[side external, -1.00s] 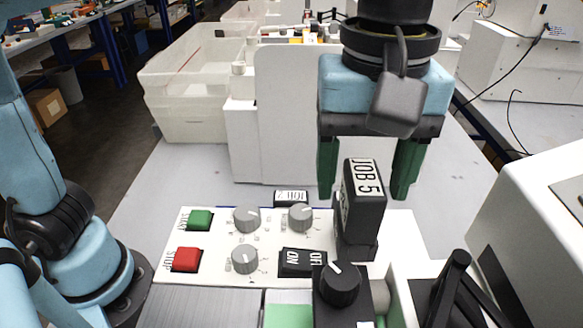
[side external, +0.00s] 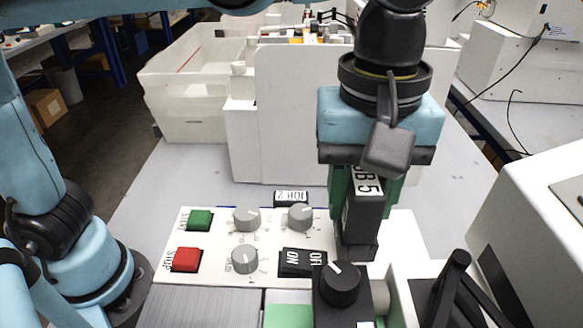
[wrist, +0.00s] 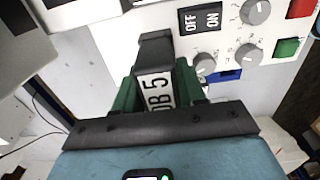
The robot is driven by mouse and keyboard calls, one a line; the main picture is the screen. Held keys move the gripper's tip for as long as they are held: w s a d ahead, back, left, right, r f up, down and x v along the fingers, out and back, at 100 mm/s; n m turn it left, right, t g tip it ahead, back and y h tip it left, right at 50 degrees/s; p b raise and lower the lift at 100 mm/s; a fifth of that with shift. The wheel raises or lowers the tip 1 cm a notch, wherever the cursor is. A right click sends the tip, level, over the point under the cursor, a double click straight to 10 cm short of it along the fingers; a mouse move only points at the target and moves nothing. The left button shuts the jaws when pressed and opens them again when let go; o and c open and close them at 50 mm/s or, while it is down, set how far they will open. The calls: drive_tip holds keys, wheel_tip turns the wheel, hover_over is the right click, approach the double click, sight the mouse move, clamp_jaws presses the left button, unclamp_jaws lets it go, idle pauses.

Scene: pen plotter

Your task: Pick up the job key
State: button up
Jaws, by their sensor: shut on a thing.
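The job key is a black block labelled "JOB 5" (side external: 362,212). It stands upright at the right end of the white control panel, its lower end at a dark base. My gripper (side external: 366,195) is over it from above, with its green fingers shut on the upper part of the key. In the wrist view the key (wrist: 155,88) sits between the two green fingers, its label facing the camera. Part of the label is hidden by the gripper in both views. I cannot tell whether the key is lifted from its seat.
The white panel (side external: 215,230) carries a green button (side external: 200,220), a red button (side external: 186,260), grey knobs and a black ON/OFF switch (side external: 302,262). A second key labelled "JOB 2" (side external: 291,197) is at the panel's back edge. A black knob (side external: 340,284) stands in front.

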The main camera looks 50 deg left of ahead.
wheel_tip(320, 180, up, 9)
drive_tip(key=shift+r, duration=0.3)
drive_tip(key=shift+w+a, duration=0.25)
drive_tip(key=shift+a, duration=0.05)
drive_tip(key=w+a+f+n, duration=0.2)
drive_tip(key=a+f+n, duration=0.25)
drive_tip(key=a, duration=0.25)
drive_tip(key=w+a+f+n, duration=0.1)
drive_tip(key=a+f+n, duration=0.2)
drive_tip(key=a+n, duration=0.25)
drive_tip(key=s+a+f+n, duration=0.4)
drive_tip(key=a+f+n, duration=0.4)
drive_tip(key=a+f, duration=0.3)
drive_tip(key=shift+s+a+f, duration=0.1)
drive_tip(key=shift+a+f, duration=0.1)
drive_tip(key=shift+f, duration=1)
drive_tip(key=shift+a+f, duration=0.15)
drive_tip(key=shift+f, duration=1.1)
drive_tip(key=shift+s+a+f, duration=0.1)
drive_tip(key=shift+a+f, duration=0.1)
drive_tip(key=shift+f, duration=1)
drive_tip(key=shift+f, duration=1.6)
